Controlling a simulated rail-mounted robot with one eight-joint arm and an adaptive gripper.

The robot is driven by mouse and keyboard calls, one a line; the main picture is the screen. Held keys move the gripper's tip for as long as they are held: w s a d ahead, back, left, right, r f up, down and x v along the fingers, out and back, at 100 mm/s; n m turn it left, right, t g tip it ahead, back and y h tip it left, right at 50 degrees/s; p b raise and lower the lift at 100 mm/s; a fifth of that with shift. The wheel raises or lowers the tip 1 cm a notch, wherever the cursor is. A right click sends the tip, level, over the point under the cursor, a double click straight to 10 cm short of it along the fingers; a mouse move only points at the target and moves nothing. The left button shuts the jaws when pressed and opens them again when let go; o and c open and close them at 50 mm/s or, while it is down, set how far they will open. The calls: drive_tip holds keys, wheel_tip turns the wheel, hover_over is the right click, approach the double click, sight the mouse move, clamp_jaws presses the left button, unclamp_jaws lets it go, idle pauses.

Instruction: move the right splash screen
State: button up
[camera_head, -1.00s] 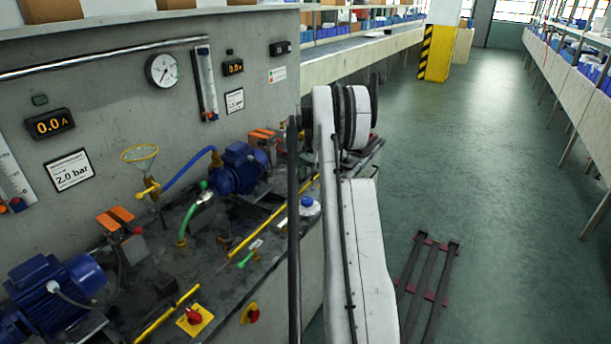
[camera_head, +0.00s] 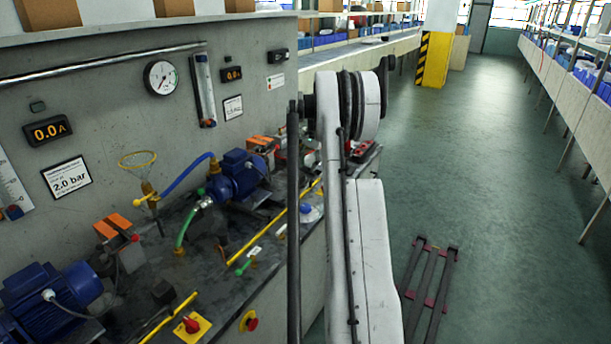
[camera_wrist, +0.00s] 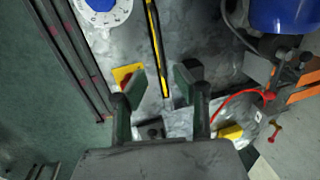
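A long, narrow yellow strip (camera_head: 272,227) runs along the front of the bench in the head view; I take it for the edge of the right splash screen. A similar yellow strip (camera_head: 170,318), apparently the left screen, lies nearer. In the wrist view a yellow strip with a dark border (camera_wrist: 157,48) points down toward my gripper (camera_wrist: 161,88). My gripper is open, and the strip's lower end shows between its fingertips. I cannot tell its height above the strip, or whether it touches. In the head view my gripper is hidden behind my arm.
Blue pump motors (camera_head: 238,176) and a gauge panel (camera_head: 160,78) stand behind the strips. A red knob on a yellow plate (camera_wrist: 127,76) is close to my left finger. The aisle floor (camera_head: 470,180) is open.

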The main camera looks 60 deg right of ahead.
drive_tip(key=shift+s+r, duration=0.15)
drive_tip(key=shift+r, duration=0.6)
drive_tip(key=shift+s+r, duration=0.15)
drive_tip(key=shift+r, duration=0.55)
